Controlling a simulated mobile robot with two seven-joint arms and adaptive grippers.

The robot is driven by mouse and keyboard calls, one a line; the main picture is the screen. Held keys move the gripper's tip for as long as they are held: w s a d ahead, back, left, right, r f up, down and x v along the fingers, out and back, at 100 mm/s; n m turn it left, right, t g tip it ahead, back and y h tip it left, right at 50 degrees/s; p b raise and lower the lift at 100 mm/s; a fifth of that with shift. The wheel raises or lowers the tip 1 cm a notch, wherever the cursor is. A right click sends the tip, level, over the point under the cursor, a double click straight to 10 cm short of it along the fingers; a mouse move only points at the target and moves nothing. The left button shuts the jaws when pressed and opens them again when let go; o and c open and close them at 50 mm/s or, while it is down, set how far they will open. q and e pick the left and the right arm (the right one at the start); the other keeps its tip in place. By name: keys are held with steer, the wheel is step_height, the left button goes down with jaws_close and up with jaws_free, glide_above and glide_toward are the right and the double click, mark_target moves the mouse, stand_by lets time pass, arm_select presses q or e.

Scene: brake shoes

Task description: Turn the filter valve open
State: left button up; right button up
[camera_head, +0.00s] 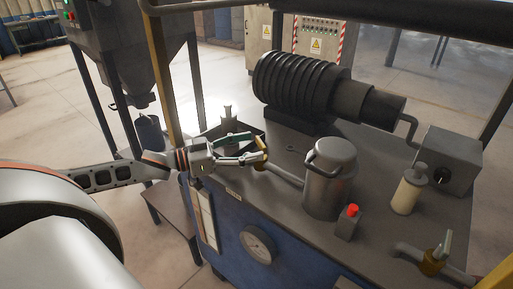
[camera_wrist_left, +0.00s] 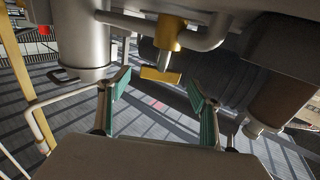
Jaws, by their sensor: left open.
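A yellow valve (camera_head: 261,152) sits on the pipe leading to the grey lidded canister (camera_head: 329,185) on the machine top. My left gripper (camera_head: 250,148) is open at this valve, its fingers reaching in from the left. In the left wrist view, the valve's yellow body (camera_wrist_left: 168,32) is on a grey pipe, with its flat yellow handle (camera_wrist_left: 161,75) between and just beyond the green-padded fingertips. The handle looks apart from both pads; contact cannot be told for certain. Part of the valve is hidden behind the fingers in the head view. My right gripper is not in view.
A second valve (camera_head: 433,264) with an upright lever is at the front right. A red-button box (camera_head: 349,221), a cream bottle (camera_head: 408,192) and a ribbed motor (camera_head: 300,84) stand on the machine top. A yellow post (camera_head: 163,80) rises close to my left arm.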

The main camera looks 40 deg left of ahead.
arm_select(q)
steer(key=shift+b+x, duration=0.3)
steer(key=shift+x, duration=0.8)
steer(key=c, duration=1.1)
